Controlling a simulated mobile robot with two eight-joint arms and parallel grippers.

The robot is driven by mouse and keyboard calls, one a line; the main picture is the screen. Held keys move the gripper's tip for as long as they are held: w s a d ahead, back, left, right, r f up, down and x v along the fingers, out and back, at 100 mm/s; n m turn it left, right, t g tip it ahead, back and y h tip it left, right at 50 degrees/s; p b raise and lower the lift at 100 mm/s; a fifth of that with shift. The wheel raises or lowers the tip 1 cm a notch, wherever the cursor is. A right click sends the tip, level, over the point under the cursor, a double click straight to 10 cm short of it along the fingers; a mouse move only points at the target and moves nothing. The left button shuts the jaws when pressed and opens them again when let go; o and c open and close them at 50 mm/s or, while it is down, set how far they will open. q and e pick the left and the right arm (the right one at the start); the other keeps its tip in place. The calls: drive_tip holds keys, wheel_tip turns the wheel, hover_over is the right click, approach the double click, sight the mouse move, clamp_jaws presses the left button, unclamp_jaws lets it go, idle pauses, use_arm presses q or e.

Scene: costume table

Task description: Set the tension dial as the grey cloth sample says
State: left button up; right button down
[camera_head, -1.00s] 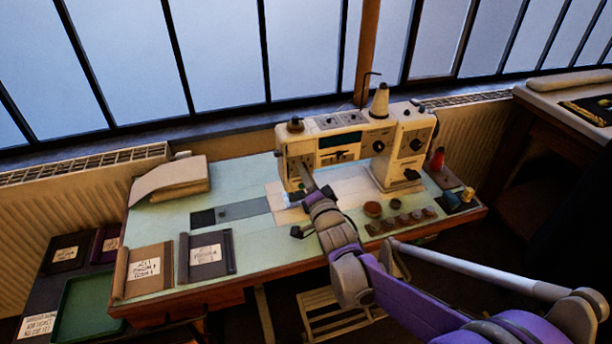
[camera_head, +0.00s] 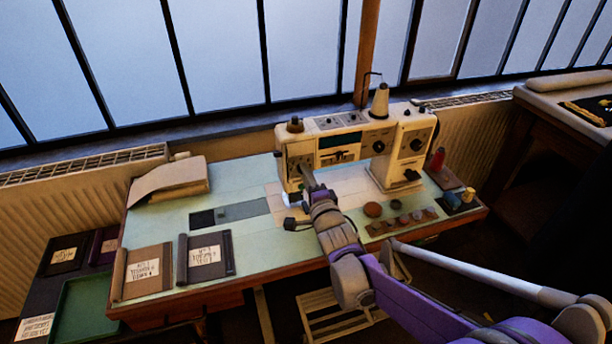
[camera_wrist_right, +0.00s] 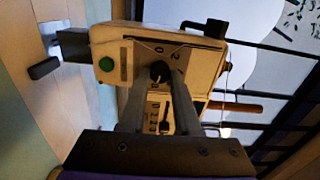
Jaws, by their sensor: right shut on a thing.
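The cream sewing machine (camera_head: 330,150) stands on the pale green table. Its black tension dial (camera_wrist_right: 158,73) shows in the right wrist view between my right gripper's fingers, with printed digits around it. My right gripper (camera_wrist_right: 158,92) is shut on this dial; in the head view, its tip (camera_head: 304,172) reaches the machine's left end and hides the dial. A grey cloth strip (camera_head: 243,210) with a dark square at its left end lies left of the machine. A dark grey sample folder (camera_head: 207,269) with a white card lies at the front; its writing is too small to read surely.
A brown sample folder (camera_head: 148,286) lies left of the dark one. Folded beige cloth (camera_head: 172,180) lies at the back left. A green tray (camera_head: 88,305) sits lower left.

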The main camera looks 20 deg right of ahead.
drive_tip(key=c, duration=0.6)
unclamp_jaws()
drive_tip(key=s, duration=1.1)
drive_tip(key=shift+d+p, duration=0.15)
drive_tip(key=shift+p, duration=0.2)
